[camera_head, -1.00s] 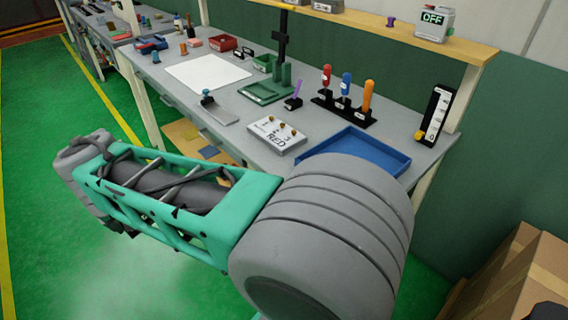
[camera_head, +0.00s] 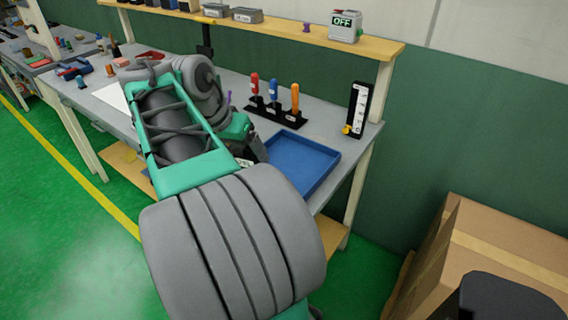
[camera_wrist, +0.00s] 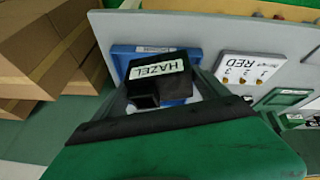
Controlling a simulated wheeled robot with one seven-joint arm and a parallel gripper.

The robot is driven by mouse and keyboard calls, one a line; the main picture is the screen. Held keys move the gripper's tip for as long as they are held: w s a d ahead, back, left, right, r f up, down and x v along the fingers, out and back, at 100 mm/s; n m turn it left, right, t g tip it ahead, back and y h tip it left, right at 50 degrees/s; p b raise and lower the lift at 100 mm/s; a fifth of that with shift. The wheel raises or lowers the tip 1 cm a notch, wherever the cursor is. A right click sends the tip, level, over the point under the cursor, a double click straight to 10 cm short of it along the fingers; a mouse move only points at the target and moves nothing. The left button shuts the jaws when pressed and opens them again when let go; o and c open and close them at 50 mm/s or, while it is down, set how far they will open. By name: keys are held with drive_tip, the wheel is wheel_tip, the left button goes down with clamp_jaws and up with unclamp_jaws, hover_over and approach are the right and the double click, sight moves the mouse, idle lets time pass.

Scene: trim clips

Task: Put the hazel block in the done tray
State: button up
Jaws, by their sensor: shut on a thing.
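The hazel block (camera_wrist: 172,84) is black with a white label reading HAZEL. It sits between the fingers of my gripper (camera_wrist: 160,90) in the wrist view, and the gripper is shut on it. A blue tray (camera_wrist: 122,50) shows behind the block in the wrist view, partly hidden by it; its small label is unreadable. In the head view the blue tray (camera_head: 303,160) lies empty at the bench's front right. My gripper (camera_head: 252,150) is just left of the tray there, largely hidden by my arm, and the block cannot be made out.
A rack with several coloured-handled tools (camera_head: 275,108) stands behind the tray. A black-and-white gauge (camera_head: 357,108) stands to its right. Cardboard boxes (camera_head: 500,250) stand on the floor at right.

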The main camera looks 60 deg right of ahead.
drive_tip(key=s+d+r+m+g, duration=0.1)
drive_tip(key=s+d+m, duration=0.2)
drive_tip(key=s, duration=0.3)
hover_over(292, 165)
drive_tip(key=a, duration=0.2)
drive_tip(key=f, duration=0.9)
drive_tip(key=shift+w+d+f, duration=0.2)
drive_tip(key=shift+w+f, duration=0.1)
drive_tip(key=shift+w, duration=0.1)
wheel_tip(292, 165, down, 3)
drive_tip(key=shift+r, duration=0.15)
drive_tip(key=shift+f+b, duration=0.25)
drive_tip(key=shift+b, duration=0.15)
drive_tip(key=o, duration=1.4)
